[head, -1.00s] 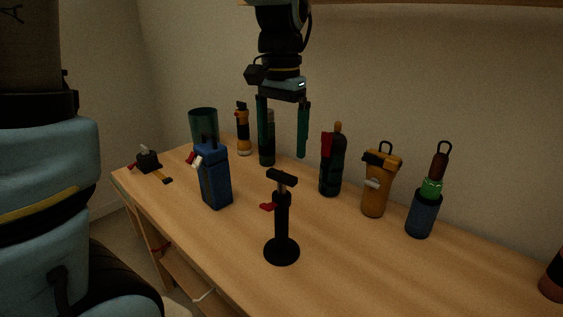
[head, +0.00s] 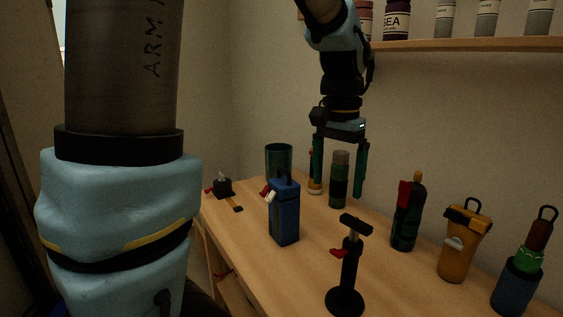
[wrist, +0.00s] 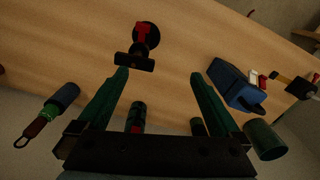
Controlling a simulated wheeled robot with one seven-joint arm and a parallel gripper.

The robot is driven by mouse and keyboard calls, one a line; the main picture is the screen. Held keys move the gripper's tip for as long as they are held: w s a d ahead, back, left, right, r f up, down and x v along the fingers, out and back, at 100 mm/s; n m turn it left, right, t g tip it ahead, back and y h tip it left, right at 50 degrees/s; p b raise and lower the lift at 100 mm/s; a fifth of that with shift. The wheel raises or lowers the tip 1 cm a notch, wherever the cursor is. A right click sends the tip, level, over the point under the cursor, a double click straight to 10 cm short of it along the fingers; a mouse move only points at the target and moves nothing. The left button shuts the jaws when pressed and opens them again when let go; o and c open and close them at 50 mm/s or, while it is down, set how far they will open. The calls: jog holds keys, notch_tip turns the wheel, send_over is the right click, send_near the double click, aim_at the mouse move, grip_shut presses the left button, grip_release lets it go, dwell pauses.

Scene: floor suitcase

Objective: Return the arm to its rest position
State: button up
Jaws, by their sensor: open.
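My gripper (head: 338,170) hangs from my raised arm, pointing down over the back of the wooden table. Its two green fingers are apart with nothing between them. In the head view the fingers overlap a green bottle with a clear top (head: 340,180) and part of an orange item (head: 315,186) behind them. In the wrist view the open fingers (wrist: 159,75) frame bare table, with a black stand (wrist: 146,36) just beyond the left fingertip.
On the table (head: 295,268) stand a blue container (head: 284,215), a dark cup (head: 279,159), a black stand (head: 346,280), a dark red-topped bottle (head: 405,225), a yellow canister (head: 462,245) and a blue-green bottle (head: 517,283). A shelf (head: 470,45) with bottles is above right.

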jog(key=a+f+n, duration=0.4)
jog(key=a+f, duration=0.2)
jog(key=a, duration=0.4)
jog(key=a+f+n+t, duration=0.1)
jog(key=a+f+n, duration=0.3)
jog(key=a, duration=0.7)
jog(key=shift+s+f, duration=0.35)
jog(key=shift+f, duration=0.55)
jog(key=shift+d, duration=0.1)
dwell(0.4)
